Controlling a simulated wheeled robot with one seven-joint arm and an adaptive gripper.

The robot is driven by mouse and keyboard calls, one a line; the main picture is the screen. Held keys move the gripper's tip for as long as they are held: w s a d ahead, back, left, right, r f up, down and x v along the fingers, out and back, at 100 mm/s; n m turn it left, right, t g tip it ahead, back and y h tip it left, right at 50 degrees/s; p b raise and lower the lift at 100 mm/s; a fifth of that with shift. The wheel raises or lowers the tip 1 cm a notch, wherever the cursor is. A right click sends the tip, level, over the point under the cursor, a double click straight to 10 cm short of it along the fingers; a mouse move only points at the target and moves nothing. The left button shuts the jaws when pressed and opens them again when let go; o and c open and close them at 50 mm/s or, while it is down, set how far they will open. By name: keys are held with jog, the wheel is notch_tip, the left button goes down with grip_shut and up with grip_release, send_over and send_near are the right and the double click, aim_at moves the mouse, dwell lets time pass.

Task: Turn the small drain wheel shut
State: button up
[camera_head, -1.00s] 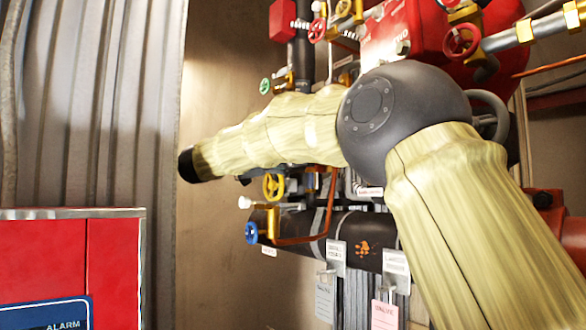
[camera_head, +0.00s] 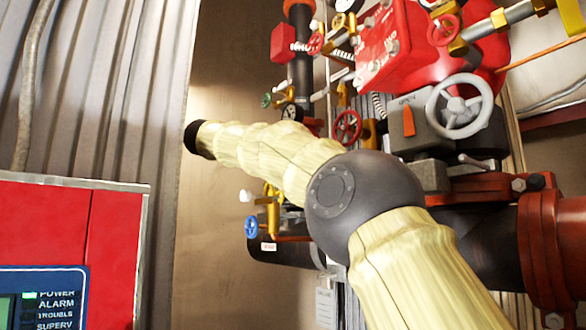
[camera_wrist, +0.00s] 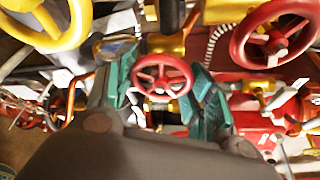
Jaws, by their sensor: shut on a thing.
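In the wrist view a small red spoked wheel (camera_wrist: 162,76) sits between the teal fingers of my gripper (camera_wrist: 163,88). My gripper is shut on this wheel, with one finger at each side of its rim. My gripper does not show in the head view, where my arm crosses the middle. The head view shows several small wheels, including a red one (camera_head: 347,127), a blue one (camera_head: 251,226) and a green one (camera_head: 266,100). I cannot tell from the pictures which of them is the gripped one, or how far it is turned.
In the wrist view a yellow wheel (camera_wrist: 48,22) and a larger red wheel (camera_wrist: 275,32) stand close by. In the head view a large grey handwheel (camera_head: 460,105) is on the right, and a red alarm panel (camera_head: 50,215) is at lower left. Pipes crowd the space.

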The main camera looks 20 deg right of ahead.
jog(key=shift+f+m+b, duration=0.15)
jog(key=shift+m+b, duration=0.15)
jog(key=shift+m, duration=0.2)
jog(key=shift+y, duration=0.3)
jog(key=o, duration=1.1)
jog(key=shift+c, duration=0.2)
